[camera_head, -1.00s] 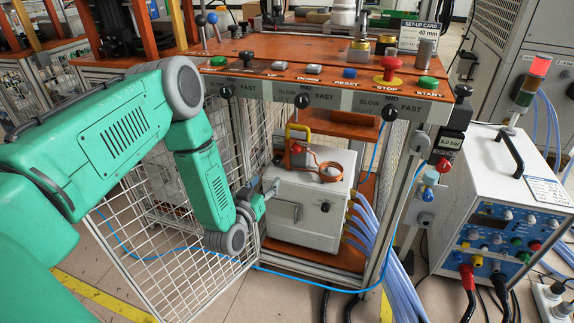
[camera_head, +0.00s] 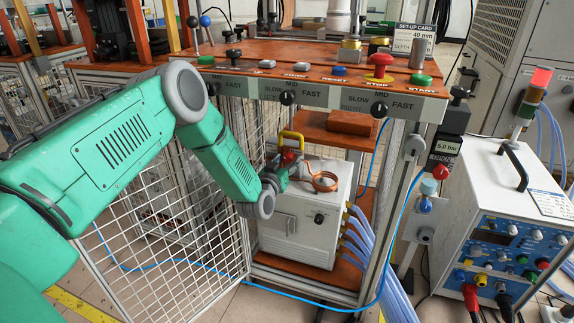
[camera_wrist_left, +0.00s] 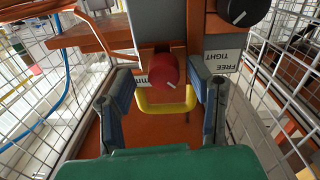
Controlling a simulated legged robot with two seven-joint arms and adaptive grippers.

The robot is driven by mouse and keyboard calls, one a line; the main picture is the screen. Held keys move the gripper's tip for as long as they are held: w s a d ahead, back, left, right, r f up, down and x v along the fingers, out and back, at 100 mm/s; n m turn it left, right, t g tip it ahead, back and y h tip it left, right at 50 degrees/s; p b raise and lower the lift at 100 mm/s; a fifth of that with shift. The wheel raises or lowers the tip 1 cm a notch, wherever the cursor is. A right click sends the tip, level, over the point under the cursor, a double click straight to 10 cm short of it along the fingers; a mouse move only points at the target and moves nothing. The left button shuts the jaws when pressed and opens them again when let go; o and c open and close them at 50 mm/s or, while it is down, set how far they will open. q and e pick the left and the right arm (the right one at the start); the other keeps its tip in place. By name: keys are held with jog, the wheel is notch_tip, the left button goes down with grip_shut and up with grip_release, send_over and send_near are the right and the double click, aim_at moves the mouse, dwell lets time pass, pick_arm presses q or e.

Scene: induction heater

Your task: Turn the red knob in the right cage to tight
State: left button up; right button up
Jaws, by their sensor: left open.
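The red knob (camera_wrist_left: 164,70) shows in the left wrist view, its white pointer line facing down-right. A partly covered label lies beside it. In the head view the red knob (camera_head: 288,158) is small, below the yellow handle (camera_head: 289,137). My left gripper (camera_wrist_left: 163,84) is open, with one finger on each side of the knob in the picture. I cannot tell whether the fingers touch it. The yellow handle (camera_wrist_left: 168,108) also shows between the fingers. In the head view my left gripper (camera_head: 276,172) is beside the knob, above the white box. My right gripper is not in view.
The white box (camera_head: 285,236) with a copper coil (camera_head: 324,181) stands inside the cage frame. Mesh panels (camera_wrist_left: 270,70) flank the gripper. A black knob (camera_wrist_left: 243,10) with a FREE/TIGHT label is close by. The orange control panel (camera_head: 250,75) overhangs the cage.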

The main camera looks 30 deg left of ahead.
pick_arm(q)
jog(key=shift+a, duration=0.1)
jog(key=shift+a+f, duration=0.1)
jog(key=shift+a, duration=0.1)
grip_shut()
jog(key=shift+d, duration=0.1)
jog(key=m+p, duration=0.2)
jog(key=m, duration=0.1)
jog(key=m+p, duration=0.2)
jog(key=m, duration=0.2)
jog(key=shift+m, duration=0.3)
jog(key=m+p, duration=0.1)
jog(key=m, duration=0.3)
jog(key=shift+s, duration=0.1)
jog(key=m, duration=0.5)
jog(key=shift+d+f+m+g+y+b, duration=0.1)
jog(key=shift+f+m+g+y+b, duration=0.05)
jog(key=shift+m+g+y+b, duration=0.2)
